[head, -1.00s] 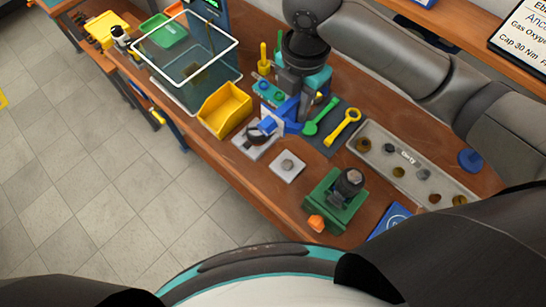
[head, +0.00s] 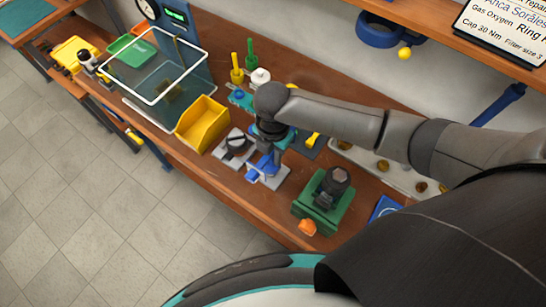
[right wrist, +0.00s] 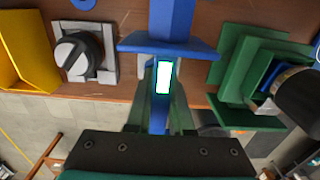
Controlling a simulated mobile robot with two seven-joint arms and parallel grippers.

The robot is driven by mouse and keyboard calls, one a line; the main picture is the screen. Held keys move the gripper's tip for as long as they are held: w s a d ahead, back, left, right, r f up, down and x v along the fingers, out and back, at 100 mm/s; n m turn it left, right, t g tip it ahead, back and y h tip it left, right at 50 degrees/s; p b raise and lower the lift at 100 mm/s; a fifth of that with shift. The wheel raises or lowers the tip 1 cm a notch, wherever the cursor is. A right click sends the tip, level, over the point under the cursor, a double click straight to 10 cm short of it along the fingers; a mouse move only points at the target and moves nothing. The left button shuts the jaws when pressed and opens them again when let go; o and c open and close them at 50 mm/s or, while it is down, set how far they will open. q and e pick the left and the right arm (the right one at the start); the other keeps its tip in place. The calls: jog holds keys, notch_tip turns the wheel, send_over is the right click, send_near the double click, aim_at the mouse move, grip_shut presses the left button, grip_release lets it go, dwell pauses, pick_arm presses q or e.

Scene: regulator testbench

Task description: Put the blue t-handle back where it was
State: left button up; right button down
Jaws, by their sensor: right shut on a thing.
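My right gripper (head: 270,142) is shut on the blue t-handle (head: 263,166) and holds it over the pale square plate (head: 280,178) at the middle of the bench. In the right wrist view the t-handle (right wrist: 170,45) shows a wide blue crossbar and a blue shaft, with the lower part between my fingers. A small bright patch shows between the fingers. Whether the t-handle touches the plate is hidden. A second pale plate with a dark round knob (head: 237,142) sits just to the left; its knob (right wrist: 78,52) also shows in the right wrist view. My left gripper is not in view.
A yellow bin (head: 202,124) stands to the left, with a clear-walled box (head: 160,95) beyond. A green vise-like fixture (head: 323,205) is close on the right, with an orange piece (head: 307,227) in front. A grey tray (head: 349,150) is partly behind my arm.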

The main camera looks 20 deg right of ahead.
jog(key=shift+f, duration=1.05)
jog(key=shift+f+b, duration=0.3)
jog(key=shift+f, duration=0.3)
jog(key=c, duration=0.8)
grip_release()
jog(key=shift+r, duration=0.35)
notch_tip(320, 180, up, 12)
jog(key=shift+f+p, duration=0.15)
jog(key=shift+p, duration=0.7)
jog(key=shift+r, duration=0.4)
